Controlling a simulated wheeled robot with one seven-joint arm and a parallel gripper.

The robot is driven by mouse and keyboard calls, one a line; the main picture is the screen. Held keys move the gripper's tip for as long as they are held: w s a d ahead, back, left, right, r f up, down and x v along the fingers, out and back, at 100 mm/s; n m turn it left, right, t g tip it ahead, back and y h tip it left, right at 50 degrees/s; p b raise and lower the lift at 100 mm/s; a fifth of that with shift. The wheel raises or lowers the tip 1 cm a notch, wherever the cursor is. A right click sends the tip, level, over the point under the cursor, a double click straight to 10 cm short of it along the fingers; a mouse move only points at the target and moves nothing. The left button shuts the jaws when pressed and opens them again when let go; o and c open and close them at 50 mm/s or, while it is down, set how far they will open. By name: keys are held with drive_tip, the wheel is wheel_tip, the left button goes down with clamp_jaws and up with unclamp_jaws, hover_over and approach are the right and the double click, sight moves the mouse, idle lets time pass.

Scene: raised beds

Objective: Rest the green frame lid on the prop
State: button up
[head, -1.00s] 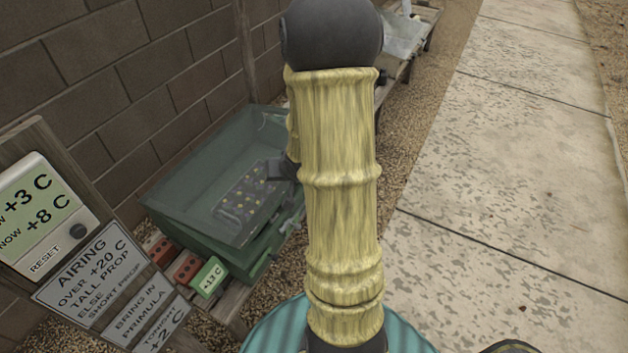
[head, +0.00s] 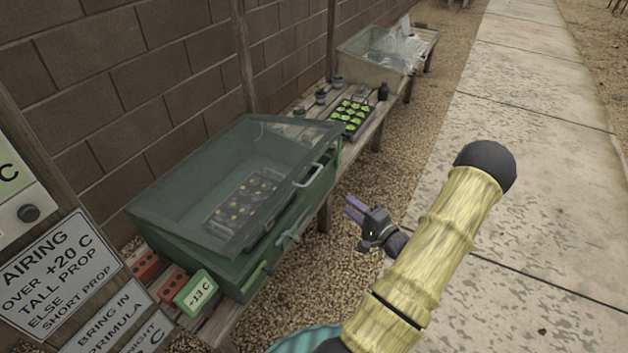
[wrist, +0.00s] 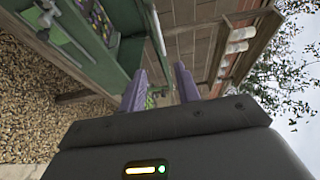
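The green frame (head: 262,272) stands on a wooden bench at the left of the head view, with a tray of purple and yellow flowers inside. Its glazed green lid (head: 170,195) slopes over it, with a pale handle (head: 310,175) on its front edge. A gap shows under that edge; I cannot tell what holds it. A grey metal piece (head: 290,236) on the frame's front may be a prop or latch. My gripper (head: 354,208) is right of the frame, apart from it, with purple fingers. In the wrist view its fingers (wrist: 161,88) are spread and empty.
Bricks (head: 173,282) and a green 13 C display (head: 195,292) sit at the bench's near end. A seedling tray (head: 350,118) and another glazed frame (head: 375,75) stand farther back. A sign on airing (head: 60,275) is at left. Gravel and paving at right are clear.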

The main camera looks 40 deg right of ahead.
sight(314, 176)
drive_tip(key=shift+w, duration=0.15)
drive_tip(key=w, duration=1.7)
drive_tip(key=shift+w+f, duration=0.1)
clamp_jaws()
